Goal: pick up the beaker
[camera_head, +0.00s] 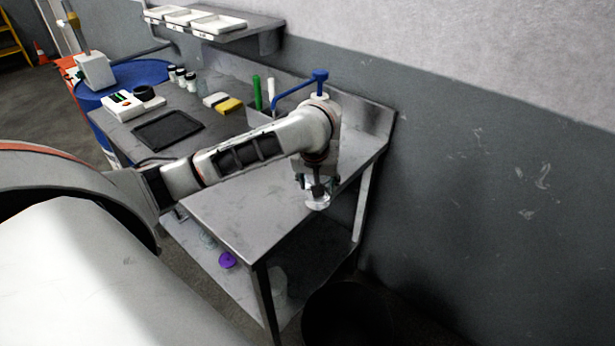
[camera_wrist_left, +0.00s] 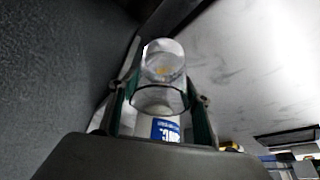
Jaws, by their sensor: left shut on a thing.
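The beaker (camera_wrist_left: 164,68) is clear glass with a blue and white label low on its side. In the left wrist view it stands between the two fingers of my left gripper (camera_wrist_left: 160,105), one on each side. In the head view my left arm reaches across the metal bench, and my left gripper (camera_head: 316,182) points down near the bench's right end. The beaker's pale round end (camera_head: 317,203) shows just below the fingers. The gripper is shut on the beaker. I cannot tell whether the beaker touches the bench top. My right gripper is not in view.
The metal bench (camera_head: 245,215) is clear in front. A black tray (camera_head: 168,130), a scale (camera_head: 134,105), small jars, a yellow sponge (camera_head: 230,106) and a blue tap (camera_head: 300,88) are behind my arm. A grey wall (camera_head: 480,190) borders the right. A purple item (camera_head: 227,260) lies on the lower shelf.

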